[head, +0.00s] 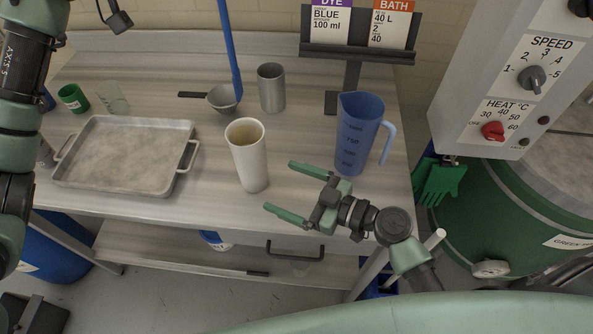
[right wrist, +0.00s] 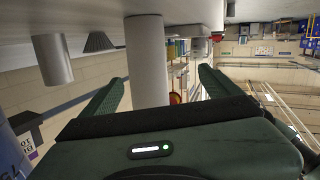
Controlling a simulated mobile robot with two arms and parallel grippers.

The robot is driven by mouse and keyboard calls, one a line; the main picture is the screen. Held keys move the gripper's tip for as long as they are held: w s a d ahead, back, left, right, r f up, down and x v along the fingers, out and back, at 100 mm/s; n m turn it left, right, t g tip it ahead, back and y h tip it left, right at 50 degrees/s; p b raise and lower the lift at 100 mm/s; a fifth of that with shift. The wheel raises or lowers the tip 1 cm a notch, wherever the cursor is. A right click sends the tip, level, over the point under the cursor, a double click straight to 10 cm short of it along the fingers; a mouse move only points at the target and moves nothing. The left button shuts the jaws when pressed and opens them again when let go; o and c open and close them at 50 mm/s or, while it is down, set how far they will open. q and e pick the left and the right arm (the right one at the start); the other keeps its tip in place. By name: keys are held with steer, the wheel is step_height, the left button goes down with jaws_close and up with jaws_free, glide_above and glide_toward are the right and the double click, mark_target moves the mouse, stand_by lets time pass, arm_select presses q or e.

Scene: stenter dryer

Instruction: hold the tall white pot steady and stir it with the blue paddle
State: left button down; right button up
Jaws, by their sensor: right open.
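The tall white pot (head: 250,165) stands upright on the table, its mouth open upwards. In the right wrist view the pot (right wrist: 147,65) shows in the gap between the fingers, beyond them. My right gripper (head: 279,187) is open and empty just right of the pot, fingers pointing at it, apart from it. The blue paddle (head: 231,50) rises steeply out of the top of the head view. Its lower end is at the small grey bowl (head: 219,101); I cannot tell whether it rests inside. My left arm is at the left edge; its gripper is out of view.
A blue measuring jug (head: 357,140) stands right of the pot, close behind my right gripper. A grey cylinder (head: 271,90) stands behind the pot. A metal tray (head: 120,180) lies at left, near a green cup (head: 72,98). A sign stand (head: 350,75) is at the back.

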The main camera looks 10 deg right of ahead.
mark_target(250, 154)
steer(key=shift+m+t+y, duration=0.3)
steer(key=shift+m, duration=0.3)
steer(key=w+a, duration=0.2)
steer(key=w, duration=0.1)
steer(key=w+a+r, duration=0.1)
steer(key=w+a, duration=0.1)
steer(key=w, duration=0.1)
steer(key=w+a+r, duration=0.1)
steer(key=w+a, duration=0.2)
steer(key=shift+w+r, duration=0.15)
